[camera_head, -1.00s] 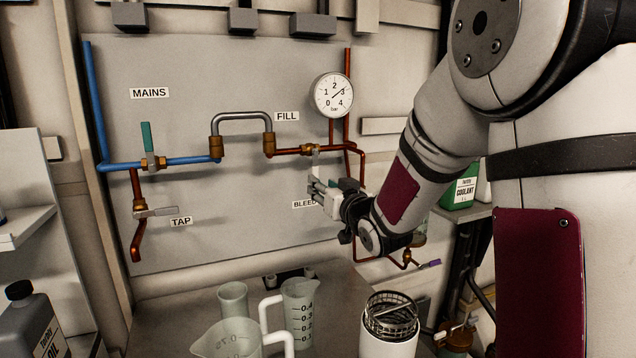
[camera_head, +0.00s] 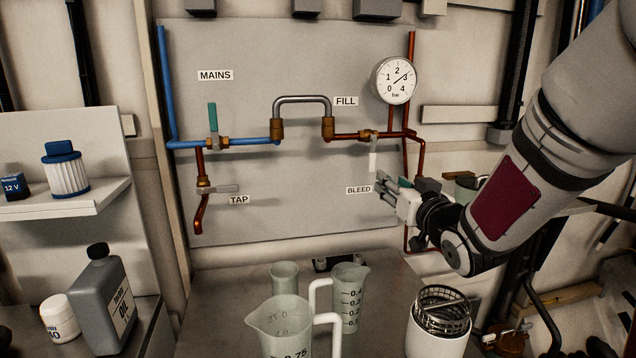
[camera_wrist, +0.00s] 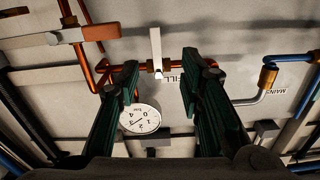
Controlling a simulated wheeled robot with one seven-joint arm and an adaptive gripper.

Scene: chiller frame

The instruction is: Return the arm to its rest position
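My gripper (camera_head: 388,192) is in front of the panel, below and right of the fill valve (camera_head: 369,135). The wrist view shows its two dark green fingers (camera_wrist: 158,80) spread apart with nothing held between them. The white lever (camera_head: 373,161) of the fill valve hangs down from the copper pipe. In the wrist view the lever (camera_wrist: 155,45) shows beyond the fingertips, apart from them. My arm comes in from the right, bent, with a dark red patch on its link.
The pressure gauge (camera_head: 396,80) is above the gripper. The mains valve's teal handle (camera_head: 212,117) stands upright; the tap lever (camera_head: 222,188) lies level. Measuring jugs (camera_head: 350,300) and a white canister with a wire basket (camera_head: 438,330) stand on the bench below. A shelf (camera_head: 62,207) is at left.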

